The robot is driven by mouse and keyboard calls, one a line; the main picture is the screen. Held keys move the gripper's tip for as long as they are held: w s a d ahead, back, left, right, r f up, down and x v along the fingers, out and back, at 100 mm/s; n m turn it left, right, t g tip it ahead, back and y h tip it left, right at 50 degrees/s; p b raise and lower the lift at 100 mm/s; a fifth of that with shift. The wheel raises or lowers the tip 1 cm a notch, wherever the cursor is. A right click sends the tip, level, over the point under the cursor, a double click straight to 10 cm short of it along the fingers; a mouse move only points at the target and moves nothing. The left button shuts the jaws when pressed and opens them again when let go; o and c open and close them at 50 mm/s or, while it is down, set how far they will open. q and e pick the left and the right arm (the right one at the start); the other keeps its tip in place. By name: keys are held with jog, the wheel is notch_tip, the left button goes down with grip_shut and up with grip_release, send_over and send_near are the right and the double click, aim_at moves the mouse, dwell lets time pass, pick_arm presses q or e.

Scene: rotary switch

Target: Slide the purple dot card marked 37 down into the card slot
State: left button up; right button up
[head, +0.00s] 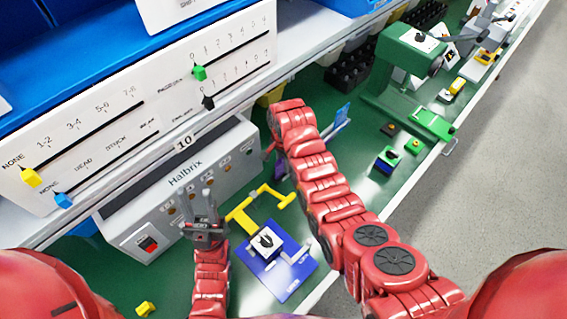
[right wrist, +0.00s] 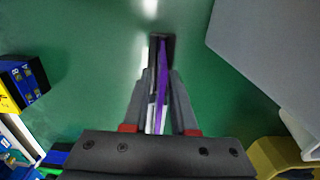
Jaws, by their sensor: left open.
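A thin purple card (right wrist: 163,85) shows nearly edge-on between the fingers of my right gripper (right wrist: 160,78) in the right wrist view. The fingers close in on it from both sides. Its far end meets a small dark piece (right wrist: 168,47) over the green surface; I cannot tell whether this is the slot. The card's number and dots cannot be read. My left gripper (head: 202,213) is open and empty, in front of the grey Halbrix box (head: 188,185).
A blue base with a white block and black knob (head: 266,241) stands between my arms, a yellow bar (head: 256,205) behind it. A green press-like stand (head: 395,75) is at the far right. Shelf panels with sliders (head: 85,130) rise at left. A grey body (right wrist: 275,50) flanks the right gripper.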

jog(key=shift+o, duration=0.7)
jog(key=shift+r, duration=0.1)
jog(key=shift+r, duration=0.25)
notch_tip(320, 180, up, 5)
jog(key=shift+w+r+b, duration=0.1)
jog(key=shift+b, duration=0.7)
notch_tip(320, 180, up, 12)
jog(key=p, duration=1)
jog(key=shift+f, duration=0.25)
